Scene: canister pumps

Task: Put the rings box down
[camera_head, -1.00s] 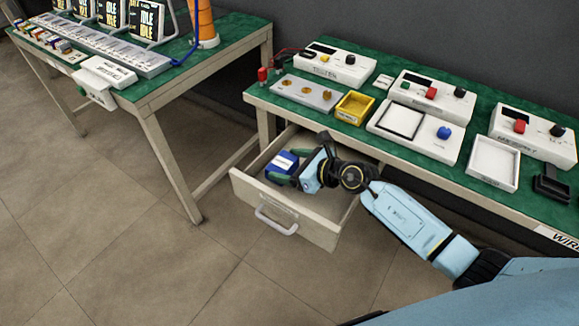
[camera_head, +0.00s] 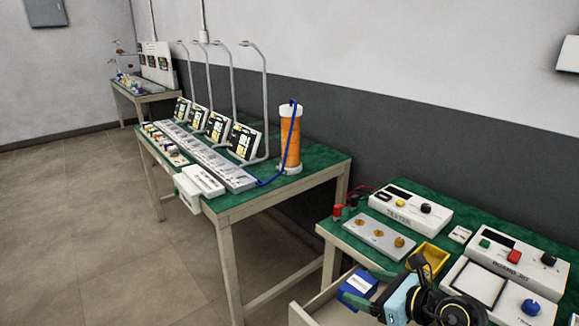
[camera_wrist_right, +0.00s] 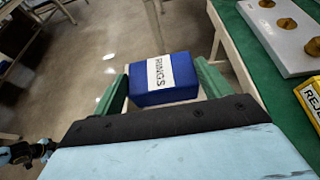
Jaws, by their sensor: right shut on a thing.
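The rings box (camera_head: 357,284) is blue with a white label. In the right wrist view, the box (camera_wrist_right: 164,80) shows the word RINGS and sits between two green fingers. My right gripper (camera_head: 369,288) is shut on it. In the head view, box and gripper are at the lower edge, at the open pale drawer (camera_head: 304,314) under the right table. Most of the drawer is cut off or hidden, and I cannot tell whether the box touches its floor. A small blue and black part at the wrist view's lower left may be my left arm; its fingers are unclear.
The right green table holds a tester (camera_head: 409,211), a grey plate with brass pieces (camera_head: 378,238), a yellow bin (camera_head: 431,257) and a white tray (camera_head: 478,285). The left table (camera_head: 281,188) carries a long grey rack, screens and an orange cylinder (camera_head: 290,140). Floor is open at left.

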